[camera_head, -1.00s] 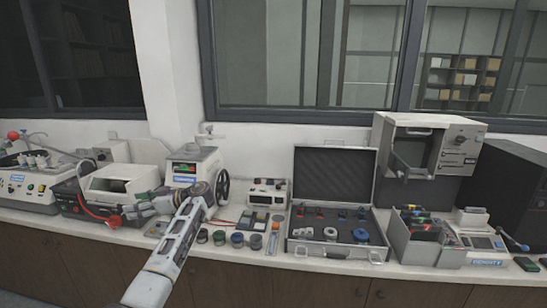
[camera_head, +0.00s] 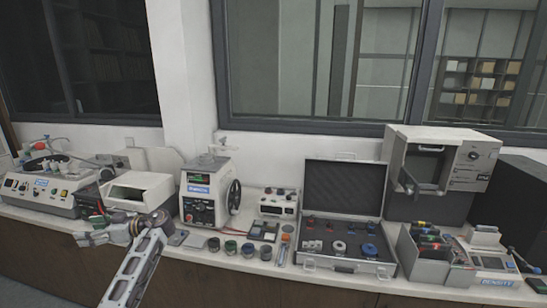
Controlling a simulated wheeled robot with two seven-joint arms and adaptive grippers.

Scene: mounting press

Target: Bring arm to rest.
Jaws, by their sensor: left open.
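My left arm comes in from the bottom left, and its gripper (camera_head: 84,239) points left at the front edge of the counter (camera_head: 240,262). The gripper is open, small in the picture, and I see nothing between its fingers. The white mounting press (camera_head: 204,196) stands to the right of the gripper, clear of it, with a green-lit display and a black handwheel (camera_head: 234,197) on its right side. My wrist hides part of the counter front and the area before the white-lidded machine (camera_head: 140,190). My right gripper is out of view.
A polishing machine (camera_head: 42,192) stands at the far left. Several small jars (camera_head: 230,247) line the counter front right of the press. An open case (camera_head: 342,190), a box-shaped oven (camera_head: 438,170) and a grey bin (camera_head: 416,258) stand farther right. The space before the counter is free.

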